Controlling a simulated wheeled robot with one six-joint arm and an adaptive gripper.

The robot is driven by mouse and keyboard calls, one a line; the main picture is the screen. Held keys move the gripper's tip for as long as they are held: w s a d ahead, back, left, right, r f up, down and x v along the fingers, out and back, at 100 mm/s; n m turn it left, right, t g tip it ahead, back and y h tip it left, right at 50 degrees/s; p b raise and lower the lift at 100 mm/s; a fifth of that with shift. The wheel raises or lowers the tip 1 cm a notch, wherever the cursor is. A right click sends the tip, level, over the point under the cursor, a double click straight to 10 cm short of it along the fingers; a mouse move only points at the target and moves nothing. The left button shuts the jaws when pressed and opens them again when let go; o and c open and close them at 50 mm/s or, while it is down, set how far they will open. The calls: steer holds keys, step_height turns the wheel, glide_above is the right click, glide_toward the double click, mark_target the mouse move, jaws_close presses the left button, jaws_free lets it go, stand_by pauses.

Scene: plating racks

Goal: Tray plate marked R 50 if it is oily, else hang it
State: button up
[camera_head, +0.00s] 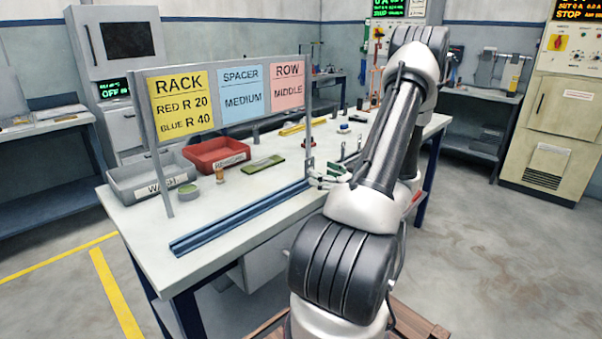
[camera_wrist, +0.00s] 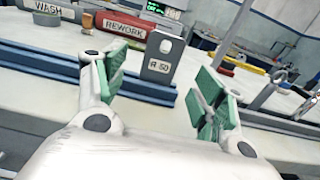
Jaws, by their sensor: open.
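The plate marked R 50 (camera_wrist: 160,54) is a small grey upright plate with a hole near its top, seen in the wrist view between my fingers and beyond them. No oil shows on its visible face, but the picture is too small to be sure. My gripper (camera_wrist: 163,72) is open, with green-padded fingers on either side of the plate and a gap to each. In the head view my gripper (camera_head: 328,176) is low over the table by the blue rail. The grey WASH tray (camera_head: 126,193) and red REWORK tray (camera_head: 190,155) stand at the table's left.
The blue rail (camera_head: 240,216) runs along the table's near side. A sign board (camera_head: 230,95) on posts stands over the table, reading red R 20, blue R 40, spacer medium, row middle. A green block (camera_head: 262,164) and a yellow bar (camera_head: 300,127) lie behind the rail.

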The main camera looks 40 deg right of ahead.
mark_target(310, 167)
steer(key=w, duration=0.6)
steer(key=shift+w+a, duration=0.15)
steer(key=c, duration=1.3)
step_height(310, 167, up, 10)
steer(key=shift+r, duration=0.1)
